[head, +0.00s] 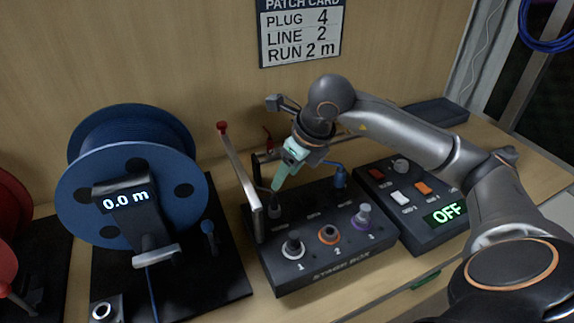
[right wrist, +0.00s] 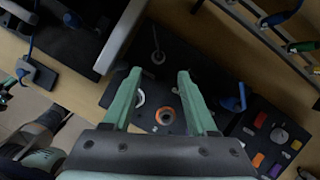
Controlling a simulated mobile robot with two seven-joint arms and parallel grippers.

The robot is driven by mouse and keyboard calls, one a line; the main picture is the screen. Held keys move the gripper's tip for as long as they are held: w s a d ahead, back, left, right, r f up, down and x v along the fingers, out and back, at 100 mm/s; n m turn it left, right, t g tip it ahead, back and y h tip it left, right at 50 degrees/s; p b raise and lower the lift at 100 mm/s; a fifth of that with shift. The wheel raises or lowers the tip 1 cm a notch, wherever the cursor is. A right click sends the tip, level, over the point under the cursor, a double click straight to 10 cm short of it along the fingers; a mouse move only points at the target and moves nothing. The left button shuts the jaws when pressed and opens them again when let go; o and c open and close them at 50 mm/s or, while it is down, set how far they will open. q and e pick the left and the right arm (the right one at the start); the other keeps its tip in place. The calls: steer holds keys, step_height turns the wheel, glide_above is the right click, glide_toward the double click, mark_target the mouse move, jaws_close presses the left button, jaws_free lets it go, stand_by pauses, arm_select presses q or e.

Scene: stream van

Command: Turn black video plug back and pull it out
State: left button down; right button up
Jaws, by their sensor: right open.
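The black stage box (head: 335,262) stands on the bench, with white, orange and purple ringed fittings numbered 1, 2 and 3 along its front. What looks like the black video plug (head: 275,210) stands upright at its back left, with a thin dark cable rising from it. In the right wrist view this plug (right wrist: 158,56) shows between and beyond my fingertips. My right gripper (head: 279,180) has pale green fingers pointing down just above the plug. It is open (right wrist: 158,78) and nothing is between its fingers. My left gripper is not in view.
A blue cable reel (head: 80,190) reading 0.0 m stands left. A grey upright bar with a red knob (head: 222,127) rises close to the plug's left. A switch box reading OFF (head: 447,214) stands right.

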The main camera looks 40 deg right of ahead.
mark_target(274, 196)
steer(key=x, duration=1.1)
steer(key=shift+a+p, duration=0.1)
steer(key=shift+p, duration=0.2)
steer(key=shift+r, duration=0.1)
jaws_close()
stand_by(0.6)
